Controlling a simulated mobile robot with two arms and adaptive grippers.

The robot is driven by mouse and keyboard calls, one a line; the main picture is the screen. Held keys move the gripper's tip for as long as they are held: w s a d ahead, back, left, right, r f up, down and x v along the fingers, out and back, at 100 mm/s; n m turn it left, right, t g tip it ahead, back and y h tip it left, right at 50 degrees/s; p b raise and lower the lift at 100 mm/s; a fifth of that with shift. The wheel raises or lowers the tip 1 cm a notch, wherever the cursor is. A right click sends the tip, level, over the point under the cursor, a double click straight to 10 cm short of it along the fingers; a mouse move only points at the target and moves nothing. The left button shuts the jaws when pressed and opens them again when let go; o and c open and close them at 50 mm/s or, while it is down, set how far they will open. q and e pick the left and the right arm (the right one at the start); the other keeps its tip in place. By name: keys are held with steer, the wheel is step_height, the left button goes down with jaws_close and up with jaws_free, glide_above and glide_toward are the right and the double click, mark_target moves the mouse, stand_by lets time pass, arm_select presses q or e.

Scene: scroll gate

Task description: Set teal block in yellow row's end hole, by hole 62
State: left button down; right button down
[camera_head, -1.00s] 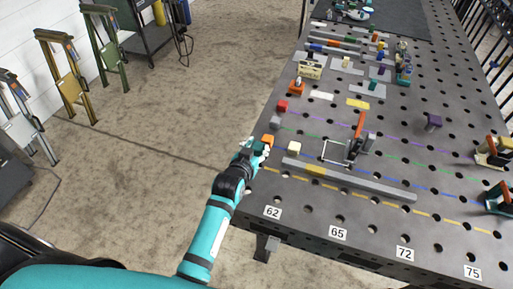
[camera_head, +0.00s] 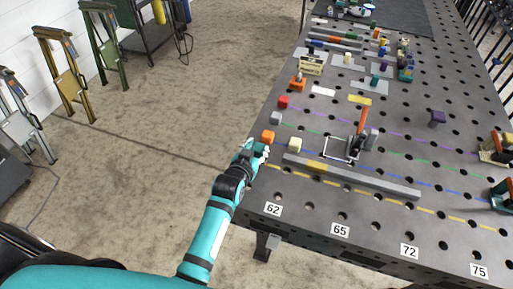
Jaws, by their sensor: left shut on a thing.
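My left gripper (camera_head: 262,150) is at the table's left edge, just below the orange block (camera_head: 268,136). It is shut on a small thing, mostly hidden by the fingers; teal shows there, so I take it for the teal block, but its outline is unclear. The yellow dashed row (camera_head: 450,216) runs across the near part of the perforated table (camera_head: 330,205), partly behind the grey bar. The label 62 (camera_head: 273,209) is at the front left corner, below the gripper. Which hole ends the row there is hard to make out. My right gripper is not in view.
A long grey bar with a yellow section (camera_head: 350,176) lies right of the gripper. A cream block (camera_head: 294,145), a grey block (camera_head: 275,118) and a red block (camera_head: 283,102) stand nearby. A red-handled clamp (camera_head: 361,122) stands further right. The front left corner is clear.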

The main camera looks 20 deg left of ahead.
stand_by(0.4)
arm_select(q)
steer(key=shift+f+b, duration=0.3)
steer(key=shift+f, duration=0.35)
steer(key=shift+f+b, duration=0.3)
steer(key=shift+f, duration=0.1)
steer(key=shift+f+b, duration=0.5)
steer(key=shift+f, duration=0.5)
steer(key=c, duration=1.1)
jaws_free()
steer(key=o, duration=0.4)
steer(key=shift+f, duration=0.1)
steer(key=shift+s, duration=0.1)
